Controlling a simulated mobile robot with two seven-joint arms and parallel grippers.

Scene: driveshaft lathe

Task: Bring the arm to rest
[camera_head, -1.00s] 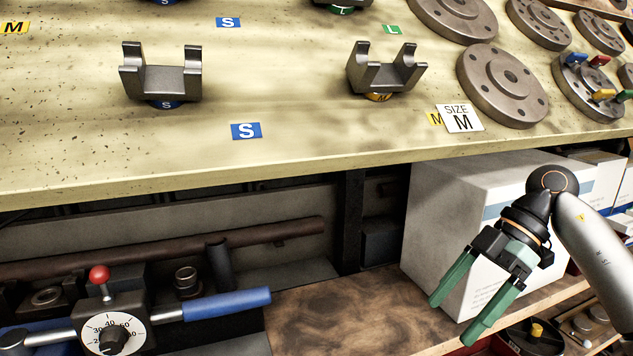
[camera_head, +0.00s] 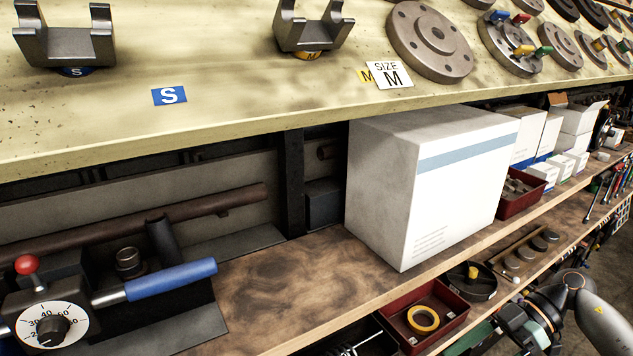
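My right arm shows only at the lower right corner, low in front of the shelves. Its wrist is dark and its link is grey. Part of a green finger (camera_head: 474,340) shows at the bottom edge, but the fingertips are cut off or hidden, so its opening cannot be judged. I see nothing held in it. My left gripper is out of view.
A worktop (camera_head: 240,95) carries grey yokes (camera_head: 65,40), flanges (camera_head: 432,40) and a size M card (camera_head: 389,75). Below, a large white box (camera_head: 430,190) stands on a wooden shelf (camera_head: 290,280). A red bin (camera_head: 425,318) sits lower. A blue-handled lever (camera_head: 170,278) projects at left.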

